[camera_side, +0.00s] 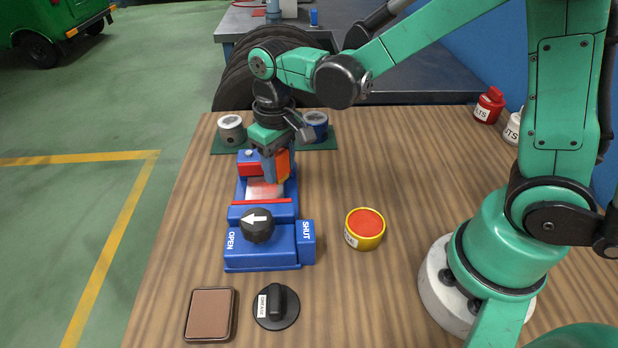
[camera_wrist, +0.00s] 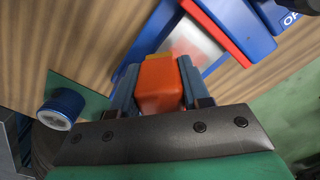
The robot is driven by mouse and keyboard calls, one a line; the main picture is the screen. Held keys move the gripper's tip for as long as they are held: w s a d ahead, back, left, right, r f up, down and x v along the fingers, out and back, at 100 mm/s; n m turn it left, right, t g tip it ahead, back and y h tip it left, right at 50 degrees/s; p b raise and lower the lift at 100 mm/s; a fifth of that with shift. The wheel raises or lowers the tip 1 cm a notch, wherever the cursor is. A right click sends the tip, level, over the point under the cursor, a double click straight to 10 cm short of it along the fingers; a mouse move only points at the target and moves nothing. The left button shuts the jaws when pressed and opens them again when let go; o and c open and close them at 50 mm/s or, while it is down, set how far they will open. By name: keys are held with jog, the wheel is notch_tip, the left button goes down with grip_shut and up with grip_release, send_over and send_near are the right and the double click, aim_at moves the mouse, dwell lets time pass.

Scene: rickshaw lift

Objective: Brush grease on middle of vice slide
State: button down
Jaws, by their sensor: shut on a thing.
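The blue vice (camera_side: 262,246) stands on the wooden table, with red jaw faces and a black knob with a white arrow between OPEN and SHUT. Its pale slide (camera_side: 263,188) lies between the jaws and shows a pinkish-red tint; it also shows in the wrist view (camera_wrist: 192,42). My gripper (camera_side: 275,168) is over the slide's far part, shut on an orange-handled brush (camera_wrist: 160,86) with some yellow at its end. The bristles are hidden, so I cannot tell whether they touch the slide. A yellow grease tin (camera_side: 365,241) with red contents stands open, right of the vice.
A black lid (camera_side: 276,308) and a brown square pad (camera_side: 210,315) lie at the front. Two cylinders, grey (camera_side: 231,130) and blue (camera_side: 315,126), stand on a green mat behind the vice. Red and white bottles stand far right. The table right of the vice is mostly clear.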

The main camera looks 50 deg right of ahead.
jog(key=shift+r, duration=3)
